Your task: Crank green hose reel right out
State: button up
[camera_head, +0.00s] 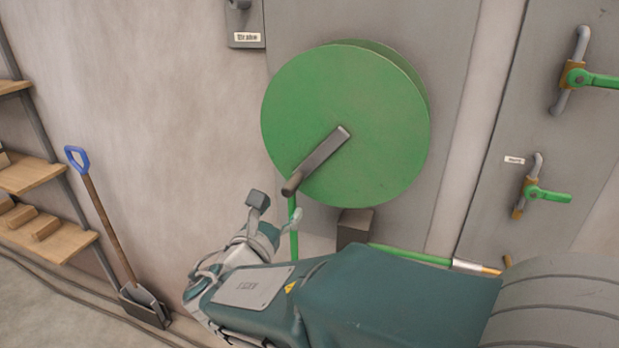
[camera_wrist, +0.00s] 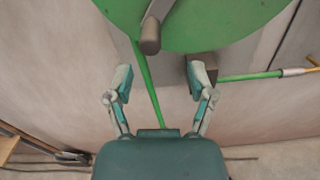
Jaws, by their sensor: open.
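The green hose reel (camera_head: 370,120) is a large disc on the grey wall panel, and its lower part shows at the top of the wrist view (camera_wrist: 215,22). Its grey crank arm (camera_head: 322,158) slants from the hub down to the left and ends in a brown knob handle (camera_head: 291,187). The handle (camera_wrist: 150,38) is ahead of my fingers in the wrist view. My gripper (camera_head: 277,206) is open and empty, below and left of the handle and apart from it. In the wrist view my gripper (camera_wrist: 160,80) has its fingers spread, with the green hose (camera_wrist: 148,85) showing between and beyond them.
A brown-grey block (camera_head: 354,227) sits just under the reel, by the green hose end with a nozzle (camera_head: 467,266). Green-handled valves (camera_head: 545,195) are on the right panel. A blue-handled shovel (camera_head: 105,220) and wooden shelves (camera_head: 35,175) stand left. The wall between is clear.

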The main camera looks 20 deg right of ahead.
aim_at(294, 182)
jog(key=shift+w+a, duration=0.25)
jog(key=shift+w, duration=0.15)
jog(key=x, duration=0.9)
jog(key=shift+d, duration=0.35)
jog(key=shift+w, duration=0.2)
jog(key=shift+a, duration=0.75)
jog(key=c, duration=0.4)
jog(key=shift+d, duration=0.15)
jog(key=c, duration=0.5)
jog(key=shift+d, duration=0.2)
grip_shut()
